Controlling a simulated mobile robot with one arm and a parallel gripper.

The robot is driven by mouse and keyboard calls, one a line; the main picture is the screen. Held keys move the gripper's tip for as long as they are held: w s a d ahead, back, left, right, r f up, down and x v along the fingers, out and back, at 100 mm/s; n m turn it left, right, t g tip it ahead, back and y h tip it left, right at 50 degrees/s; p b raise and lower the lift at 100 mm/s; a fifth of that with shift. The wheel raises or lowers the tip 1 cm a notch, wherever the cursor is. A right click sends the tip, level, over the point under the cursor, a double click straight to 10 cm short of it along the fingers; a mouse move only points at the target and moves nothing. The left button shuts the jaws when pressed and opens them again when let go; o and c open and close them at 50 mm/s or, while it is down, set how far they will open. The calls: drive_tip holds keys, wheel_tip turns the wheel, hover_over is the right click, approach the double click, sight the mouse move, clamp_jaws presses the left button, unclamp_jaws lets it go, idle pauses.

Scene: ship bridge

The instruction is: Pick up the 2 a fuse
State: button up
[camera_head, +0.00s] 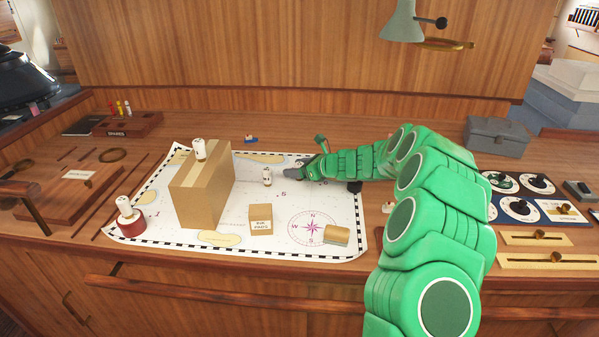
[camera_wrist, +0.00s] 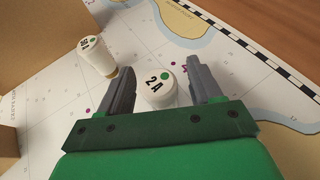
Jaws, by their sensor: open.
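The 2 A fuse (camera_wrist: 158,89) is a white cylinder with a green dot and "2 A" on its top. In the wrist view it stands on the chart between the two grey fingers of my gripper (camera_wrist: 161,74). The fingers are open, with a gap on each side of the fuse. In the head view my gripper (camera_head: 298,172) is low over the far part of the chart, and I cannot make out the 2 A fuse there. A similar white fuse (camera_wrist: 95,58) stands left of the fingers, its label hard to read; it also shows in the head view (camera_head: 267,176).
A tall cardboard box (camera_head: 204,190) with a white fuse (camera_head: 199,149) on top stands left on the chart (camera_head: 180,235). A small labelled box (camera_head: 260,219) stands nearer. Another fuse (camera_head: 124,205) tops a red drum (camera_head: 128,224). A grey metal box (camera_head: 497,137) stands right.

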drive_tip(key=shift+w+a, duration=0.2)
drive_tip(key=shift+a, duration=0.1)
drive_tip(key=shift+c, duration=0.4)
drive_tip(key=c, duration=1)
drive_tip(key=shift+o, duration=0.2)
